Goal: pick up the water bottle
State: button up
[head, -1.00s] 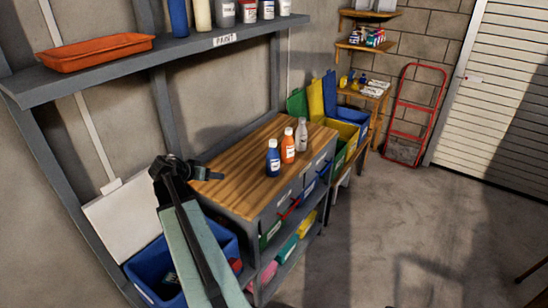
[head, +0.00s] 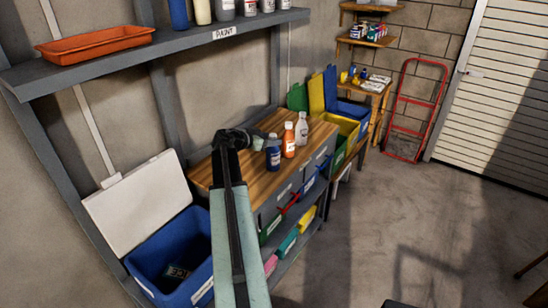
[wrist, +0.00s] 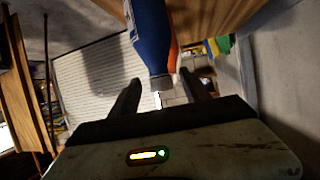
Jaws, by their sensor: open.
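Three bottles stand upright in a row on the wooden bench top: a blue bottle (head: 273,154), an orange bottle (head: 288,140) and a pale grey-white bottle (head: 302,130). Their labels are too small to read, so I cannot tell which is the water bottle. My gripper (head: 260,142) is just left of the blue bottle, near its upper part. In the tilted wrist view, the blue bottle (wrist: 152,35) is ahead of my open, empty fingers (wrist: 160,84), its neck pointing down between them. The orange bottle (wrist: 173,52) is partly hidden behind it.
The wooden bench top (head: 203,174) is clear to the left of the bottles. A paint shelf (head: 115,61) overhangs on the wall. A blue bin (head: 160,265) with a white lid stands at lower left. Coloured bins (head: 352,110) stand beyond the bench.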

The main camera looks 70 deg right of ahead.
jog(key=x, duration=0.2)
jog(key=shift+d+f+b, duration=0.2)
jog(key=shift+b, duration=0.15)
jog(key=shift+r, duration=0.1)
jog(key=shift+a, duration=0.1)
grip_shut()
dwell(0.9)
